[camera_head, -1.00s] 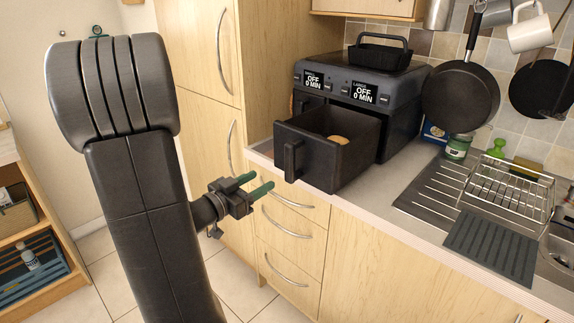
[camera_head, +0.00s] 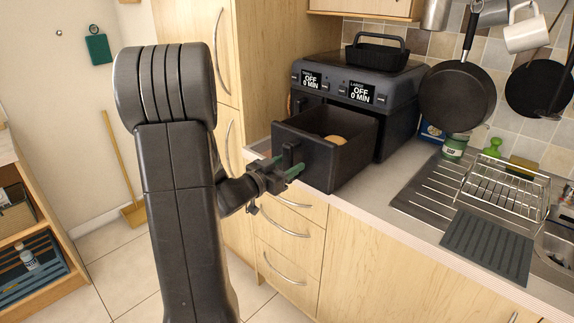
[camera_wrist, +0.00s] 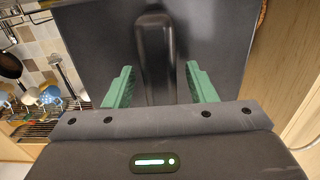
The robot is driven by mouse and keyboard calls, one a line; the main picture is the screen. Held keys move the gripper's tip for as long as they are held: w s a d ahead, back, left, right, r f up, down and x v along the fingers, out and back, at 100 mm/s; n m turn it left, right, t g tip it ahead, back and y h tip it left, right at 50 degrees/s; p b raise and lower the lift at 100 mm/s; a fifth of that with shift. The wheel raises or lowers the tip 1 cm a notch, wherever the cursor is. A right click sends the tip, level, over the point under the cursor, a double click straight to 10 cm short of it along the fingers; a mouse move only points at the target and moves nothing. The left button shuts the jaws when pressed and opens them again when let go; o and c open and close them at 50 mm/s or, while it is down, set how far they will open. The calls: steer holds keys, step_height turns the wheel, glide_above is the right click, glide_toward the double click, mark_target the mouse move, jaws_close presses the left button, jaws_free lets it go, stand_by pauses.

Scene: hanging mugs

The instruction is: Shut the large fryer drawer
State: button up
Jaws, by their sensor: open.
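The black air fryer (camera_head: 395,106) stands on the counter with two displays reading OFF. Its large drawer (camera_head: 345,161) is pulled out toward me and holds a round tan item (camera_head: 336,140). My gripper (camera_head: 289,170) is open in front of the drawer's front face, by its handle. In the wrist view the dark upright drawer handle (camera_wrist: 155,50) stands between the two green fingers of my gripper (camera_wrist: 158,86), with a gap on each side. The lower end of the handle is hidden behind the gripper body in the wrist view.
A black basket (camera_head: 377,56) sits on top of the fryer. A pan (camera_head: 457,95) hangs to its right. A wire dish rack (camera_head: 500,186) and a dark mat (camera_head: 486,246) lie on the counter to the right. Wooden drawers (camera_head: 288,235) are below the gripper.

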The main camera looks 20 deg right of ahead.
jaws_close()
steer(key=p, duration=0.4)
glide_toward(349, 129)
steer(key=x, duration=0.5)
steer(key=shift+d+r, duration=0.1)
steer(key=shift+r, duration=0.05)
steer(key=shift+w+d, duration=0.2)
steer(key=shift+d, duration=0.2)
jaws_free()
steer(key=shift+a, duration=0.1)
steer(key=b+v, duration=0.3)
steer(key=v, duration=1.1)
